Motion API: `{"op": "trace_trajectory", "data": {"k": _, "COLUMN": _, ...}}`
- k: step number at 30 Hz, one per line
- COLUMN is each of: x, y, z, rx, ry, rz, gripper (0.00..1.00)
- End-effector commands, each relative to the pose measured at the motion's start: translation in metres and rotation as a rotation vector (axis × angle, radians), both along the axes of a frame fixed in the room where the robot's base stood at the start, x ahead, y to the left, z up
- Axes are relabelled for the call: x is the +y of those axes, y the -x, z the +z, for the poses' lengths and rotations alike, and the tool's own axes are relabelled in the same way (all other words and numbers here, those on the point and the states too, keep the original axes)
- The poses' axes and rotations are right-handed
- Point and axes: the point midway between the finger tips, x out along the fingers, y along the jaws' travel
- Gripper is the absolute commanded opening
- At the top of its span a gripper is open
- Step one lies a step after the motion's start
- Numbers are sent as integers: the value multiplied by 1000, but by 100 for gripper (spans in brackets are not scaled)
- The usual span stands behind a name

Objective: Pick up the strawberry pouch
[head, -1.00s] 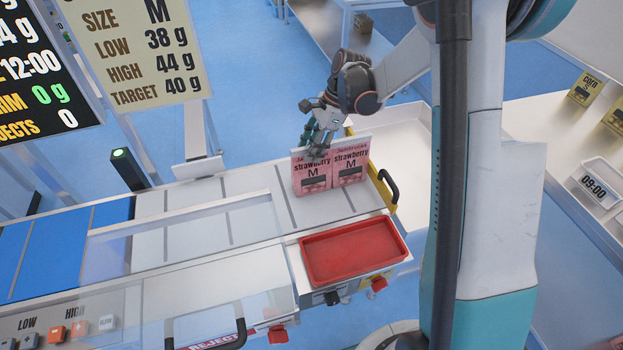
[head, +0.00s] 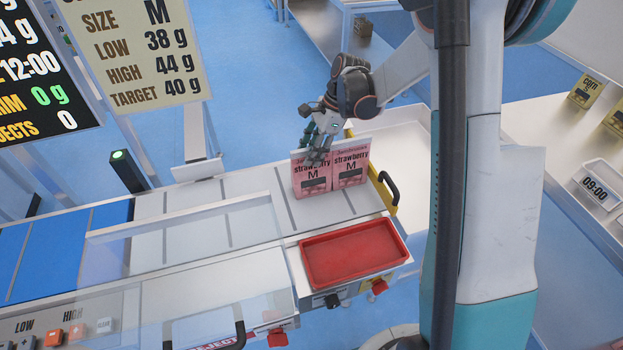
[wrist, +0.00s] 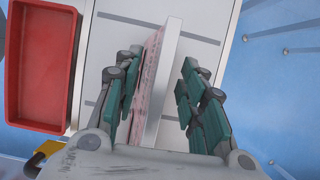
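Two pink strawberry pouches stand upright side by side at the far right end of the conveyor, both marked M: the left pouch (head: 312,185) and the right pouch (head: 351,168). A white panel (head: 362,141) stands right behind them, and its edge (wrist: 166,75) also shows in the wrist view. My gripper (head: 318,148) is over the top of the left pouch and hides part of its upper edge. In the wrist view, my open fingers (wrist: 160,62) straddle the pink pouch side (wrist: 151,62) and the white panel. The left finger is close to the pink; a gap shows on the right.
A red tray (head: 352,253) sits in front of the pouches, at the near side of the conveyor (head: 205,215). A black handle (head: 388,187) on a yellow bracket is just to their right. Yellow corn pouches (head: 586,88) stand on the right table.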

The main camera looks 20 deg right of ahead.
Motion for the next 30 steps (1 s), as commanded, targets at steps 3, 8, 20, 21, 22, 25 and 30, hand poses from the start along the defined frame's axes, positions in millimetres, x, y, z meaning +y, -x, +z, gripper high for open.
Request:
{"op": "trace_trajectory", "data": {"k": 3, "x": 0, "y": 0, "z": 0, "rx": 0, "ry": 0, "rz": 0, "gripper": 35}}
{"op": "trace_trajectory", "data": {"k": 8, "x": 0, "y": 0, "z": 0, "rx": 0, "ry": 0, "rz": 0, "gripper": 0}}
{"op": "trace_trajectory", "data": {"k": 20, "x": 0, "y": 0, "z": 1, "rx": 0, "ry": 0, "rz": 0, "gripper": 0}}
{"op": "trace_trajectory", "data": {"k": 21, "x": 0, "y": 0, "z": 2, "rx": 0, "ry": 0, "rz": 0, "gripper": 0}}
{"op": "trace_trajectory", "data": {"k": 22, "x": 0, "y": 0, "z": 3, "rx": 0, "ry": 0, "rz": 0, "gripper": 0}}
{"op": "trace_trajectory", "data": {"k": 25, "x": 0, "y": 0, "z": 8, "rx": 0, "ry": 0, "rz": 0, "gripper": 0}}
{"op": "trace_trajectory", "data": {"k": 30, "x": 23, "y": 1, "z": 26, "rx": 1, "ry": 0, "rz": 4, "gripper": 0}}
